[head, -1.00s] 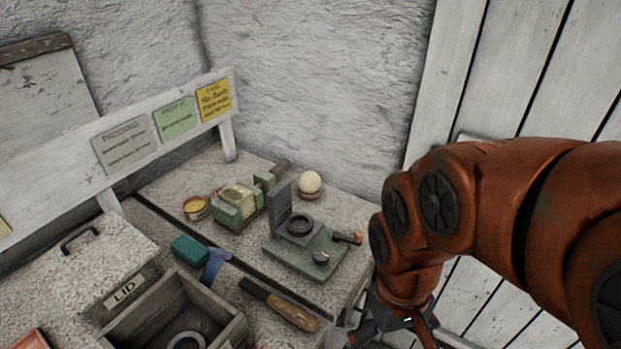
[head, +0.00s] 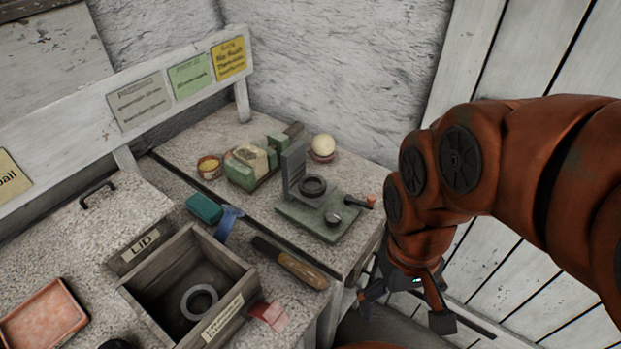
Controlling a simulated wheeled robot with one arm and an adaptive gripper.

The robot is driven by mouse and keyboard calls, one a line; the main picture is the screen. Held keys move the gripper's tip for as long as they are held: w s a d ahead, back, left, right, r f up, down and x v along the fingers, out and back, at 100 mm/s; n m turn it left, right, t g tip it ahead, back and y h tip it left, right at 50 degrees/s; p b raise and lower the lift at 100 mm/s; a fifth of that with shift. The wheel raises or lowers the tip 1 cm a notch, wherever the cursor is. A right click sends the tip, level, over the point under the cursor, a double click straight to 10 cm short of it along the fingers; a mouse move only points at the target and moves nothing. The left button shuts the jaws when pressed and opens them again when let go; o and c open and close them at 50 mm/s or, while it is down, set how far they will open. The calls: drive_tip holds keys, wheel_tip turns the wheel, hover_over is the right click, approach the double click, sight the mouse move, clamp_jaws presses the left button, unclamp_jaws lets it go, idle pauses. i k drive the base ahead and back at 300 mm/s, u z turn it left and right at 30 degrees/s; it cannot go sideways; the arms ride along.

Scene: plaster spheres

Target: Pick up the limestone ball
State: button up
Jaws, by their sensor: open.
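A pale cream ball (head: 323,145) rests on a small reddish ring-like stand at the back right of the bench, near the wall. It looks like the limestone ball, but no label on it is readable. My gripper (head: 405,306) hangs low at the right, beyond the bench's right edge, in front of the white planks. Its fingers are spread apart and empty. It is well apart from the ball, lower and to the right of it.
A green fixture with an upright plate and dark ring (head: 314,187) stands between ball and gripper. A green vise-like block (head: 247,168) is left of the ball. An open wooden box (head: 160,300) with a ring inside, a wooden-handled tool (head: 300,270) and a teal block (head: 204,208) lie nearer.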

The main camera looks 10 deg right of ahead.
sight(323, 145)
drive_tip(key=u, duration=3)
drive_tip(key=k, duration=0.75)
drive_tip(key=z, duration=1.3)
drive_tip(key=i, duration=0.5)
drive_tip(key=z, duration=0.05)
